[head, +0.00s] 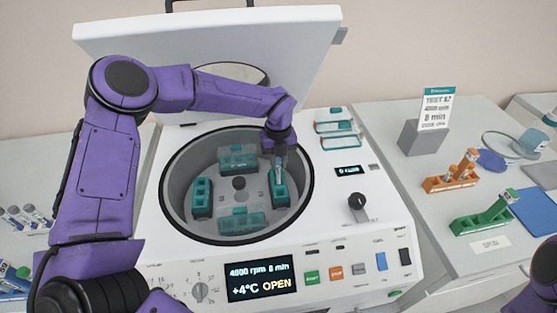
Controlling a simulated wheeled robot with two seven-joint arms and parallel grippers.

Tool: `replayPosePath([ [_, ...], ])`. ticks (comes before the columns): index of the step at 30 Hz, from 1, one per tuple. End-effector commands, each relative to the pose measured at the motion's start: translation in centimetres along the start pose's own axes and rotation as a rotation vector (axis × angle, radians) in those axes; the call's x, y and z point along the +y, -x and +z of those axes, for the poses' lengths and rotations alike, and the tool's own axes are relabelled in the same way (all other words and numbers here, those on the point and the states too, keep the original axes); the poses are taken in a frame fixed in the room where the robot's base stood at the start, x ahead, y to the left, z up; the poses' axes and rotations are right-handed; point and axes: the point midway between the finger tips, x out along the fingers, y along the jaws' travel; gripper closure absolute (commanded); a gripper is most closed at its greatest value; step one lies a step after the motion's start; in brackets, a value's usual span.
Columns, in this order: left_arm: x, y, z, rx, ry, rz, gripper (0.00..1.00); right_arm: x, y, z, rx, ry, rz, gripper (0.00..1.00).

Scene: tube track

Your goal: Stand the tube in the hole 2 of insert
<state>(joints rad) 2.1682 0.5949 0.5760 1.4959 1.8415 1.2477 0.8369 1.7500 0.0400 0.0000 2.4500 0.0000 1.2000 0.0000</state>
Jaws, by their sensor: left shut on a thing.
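My left gripper (279,158) reaches down into the open centrifuge bowl. It is shut on a tube (278,172), whose lower part shows below the fingers. The tube is roughly upright at the right-hand teal insert (279,196), over or in its far part; I cannot tell how deep it is or which hole it is at. The fingers hide the tube's top. Other teal inserts sit in the bowl at the left (202,197), back (238,157) and front (241,222). My right gripper is out of view; only a bit of that arm shows at the lower right.
The bowl rim (165,190) surrounds the inserts, and the rotor hub (239,183) is at the centre. The raised lid (215,50) stands behind. The display (261,279) reads OPEN. Orange (452,180) and green (482,219) racks stand on the right bench.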

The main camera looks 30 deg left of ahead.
Motion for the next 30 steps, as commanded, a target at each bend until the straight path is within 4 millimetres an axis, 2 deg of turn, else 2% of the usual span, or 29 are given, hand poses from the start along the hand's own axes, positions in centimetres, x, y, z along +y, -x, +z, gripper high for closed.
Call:
replayPosePath([
  [5,0.0,-0.3,0.0,0.0,0.0,0.0,0.96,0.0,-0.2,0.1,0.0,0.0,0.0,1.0],
  [15,0.0,-3.4,0.0,0.0,0.0,-0.001,0.96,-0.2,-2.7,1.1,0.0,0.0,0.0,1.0],
  [22,0.0,-3.3,0.0,-0.001,0.0,-0.001,0.96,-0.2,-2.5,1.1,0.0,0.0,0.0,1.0],
  [23,0.0,-3.3,0.0,-0.001,0.0,-0.001,0.76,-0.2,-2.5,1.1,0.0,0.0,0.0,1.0],
  [25,0.0,-3.3,0.0,-0.001,0.0,0.0,0.53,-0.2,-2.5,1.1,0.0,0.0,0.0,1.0],
  [26,0.0,-3.3,0.0,-0.001,0.0,0.0,0.49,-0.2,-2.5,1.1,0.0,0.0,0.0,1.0],
  [30,0.0,-3.3,0.0,-0.001,0.0,0.0,0.49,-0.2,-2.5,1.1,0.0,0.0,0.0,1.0],
])
